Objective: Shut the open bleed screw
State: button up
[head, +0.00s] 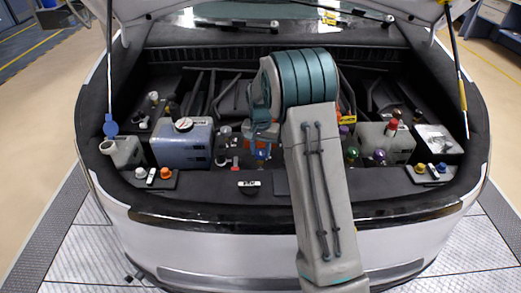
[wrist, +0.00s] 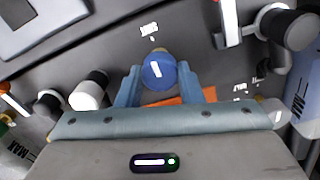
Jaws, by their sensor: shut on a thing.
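A round blue screw knob (wrist: 158,70) with a white mark line on its top is in the middle of the wrist view. My gripper (wrist: 159,72) has one blue finger on each side of it and is shut on it. A small white label sits just beyond the knob. I take the knob to be the bleed screw; how far it is turned cannot be told. In the head view my gripper (head: 262,138) reaches down into the middle of the engine bay, and a blue knob (head: 262,155) shows just below it, partly hidden by my arm.
In the wrist view a white cap (wrist: 90,92) stands left of my fingers and a black-capped fitting (wrist: 290,27) at upper right. In the head view a blue tank (head: 183,148) stands left and a pale tank (head: 385,148) right. The bay's front edge lies below my arm.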

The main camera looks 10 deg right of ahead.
aim_at(260, 151)
jog(key=o, duration=1)
jog(key=shift+c, duration=0.2)
jog(key=shift+r, duration=0.15)
notch_tip(260, 151, up, 14)
jog(key=shift+f+b, duration=0.2)
jog(key=shift+b, duration=0.15)
